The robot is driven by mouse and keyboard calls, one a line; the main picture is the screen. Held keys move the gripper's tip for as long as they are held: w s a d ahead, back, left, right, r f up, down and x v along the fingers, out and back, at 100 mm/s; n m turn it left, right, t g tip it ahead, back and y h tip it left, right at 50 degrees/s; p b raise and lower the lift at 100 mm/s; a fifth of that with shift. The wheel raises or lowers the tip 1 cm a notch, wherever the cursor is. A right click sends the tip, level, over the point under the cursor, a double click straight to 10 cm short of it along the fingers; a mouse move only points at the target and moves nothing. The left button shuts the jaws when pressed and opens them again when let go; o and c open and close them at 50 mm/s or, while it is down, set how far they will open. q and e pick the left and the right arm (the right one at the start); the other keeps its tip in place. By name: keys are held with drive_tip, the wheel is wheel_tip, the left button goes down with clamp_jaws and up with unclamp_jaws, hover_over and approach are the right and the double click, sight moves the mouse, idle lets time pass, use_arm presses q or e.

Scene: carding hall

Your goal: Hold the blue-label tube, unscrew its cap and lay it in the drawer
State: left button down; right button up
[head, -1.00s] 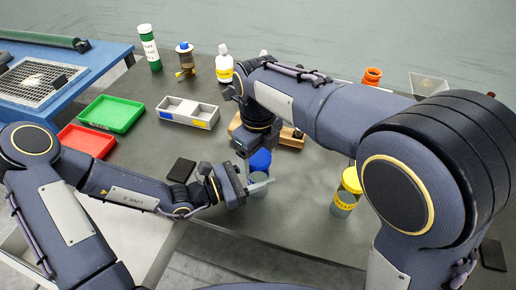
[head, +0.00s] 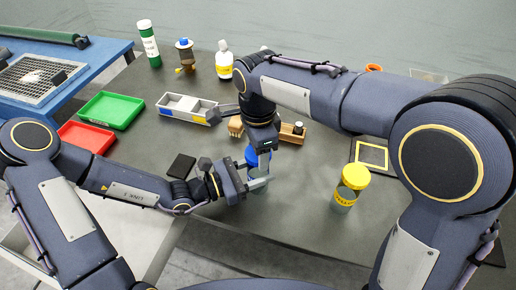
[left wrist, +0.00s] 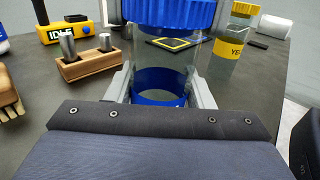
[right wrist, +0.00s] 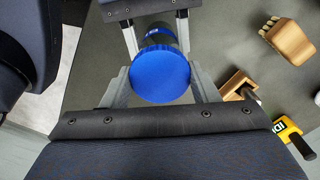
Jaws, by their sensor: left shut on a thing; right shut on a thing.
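The blue-label tube (left wrist: 165,52) stands upright, with its blue cap (left wrist: 172,12) on top and its blue label (left wrist: 160,84) low on the clear body. My left gripper (head: 258,184) is shut on the tube's body, one finger on each side. My right gripper (right wrist: 161,84) is shut on the blue cap (right wrist: 160,74) from above. In the head view the cap (head: 252,155) shows partly behind my right gripper.
A yellow-capped jar (head: 350,186) stands to the right on the table. Behind the tube are a wooden block with metal pieces (left wrist: 84,64) and a brush (head: 236,127). A black pad (head: 181,167), a grey divided tray (head: 187,108), and red (head: 87,137) and green (head: 110,109) trays lie left.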

drive_tip(key=n, duration=1.9)
drive_tip(key=shift+n, duration=0.4)
drive_tip(key=n, duration=0.5)
drive_tip(key=shift+n, duration=0.3)
drive_tip(key=n, duration=0.5)
drive_tip(key=shift+r, duration=0.1)
drive_tip(key=n, duration=1.1)
drive_tip(key=shift+n, duration=0.4)
drive_tip(key=shift+r, duration=0.2)
drive_tip(key=shift+r, duration=0.95)
